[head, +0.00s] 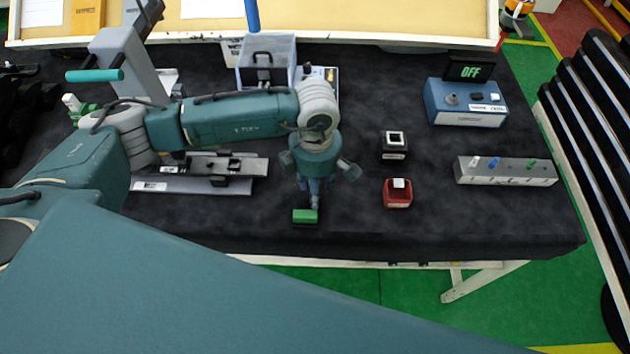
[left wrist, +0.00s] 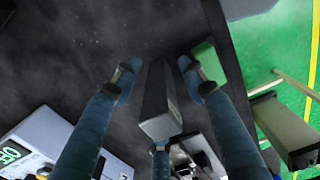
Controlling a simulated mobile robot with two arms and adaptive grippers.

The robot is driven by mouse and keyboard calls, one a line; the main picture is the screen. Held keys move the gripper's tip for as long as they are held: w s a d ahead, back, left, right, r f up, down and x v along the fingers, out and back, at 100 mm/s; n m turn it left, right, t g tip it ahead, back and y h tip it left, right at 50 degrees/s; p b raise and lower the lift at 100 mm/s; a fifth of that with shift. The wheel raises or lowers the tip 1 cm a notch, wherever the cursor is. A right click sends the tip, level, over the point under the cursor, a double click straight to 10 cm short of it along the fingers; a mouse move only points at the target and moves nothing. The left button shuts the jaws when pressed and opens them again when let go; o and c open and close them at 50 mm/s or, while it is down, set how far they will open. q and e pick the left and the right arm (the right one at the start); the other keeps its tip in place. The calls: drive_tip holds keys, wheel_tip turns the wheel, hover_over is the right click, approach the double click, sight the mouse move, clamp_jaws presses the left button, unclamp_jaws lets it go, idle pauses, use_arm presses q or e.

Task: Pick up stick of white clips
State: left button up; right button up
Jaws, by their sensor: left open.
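In the head view my left gripper (head: 314,190) points down over the front middle of the black table, just behind a green block (head: 305,216). In the left wrist view its fingers (left wrist: 157,68) are spread. A dark grey box-shaped piece (left wrist: 160,105) shows between them; I cannot tell whether it touches a finger. The green block (left wrist: 206,62) is beside the right finger. I cannot make out for sure which thing is the stick of white clips. A small white piece (head: 475,161) sits on a grey bar (head: 545,173) at the right. My right gripper is out of view.
A black box (head: 394,155) and a red box (head: 398,200), each with white on top, stand right of the gripper. A blue device (head: 465,117) reading OFF is at the back right. A grey fixture (head: 195,185) lies left. Bare table surrounds the boxes.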

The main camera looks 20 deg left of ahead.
use_arm(q)
drive_tip(key=shift+w+a+f, duration=0.15)
drive_tip(key=shift+w+f, duration=0.05)
drive_tip(key=shift+w, duration=0.05)
drive_tip(key=shift+s+r, duration=0.15)
drive_tip(key=shift+s, duration=0.15)
drive_tip(key=c, duration=0.7)
clamp_jaws()
drive_tip(key=o, duration=0.7)
unclamp_jaws()
drive_tip(key=shift+w, duration=0.1)
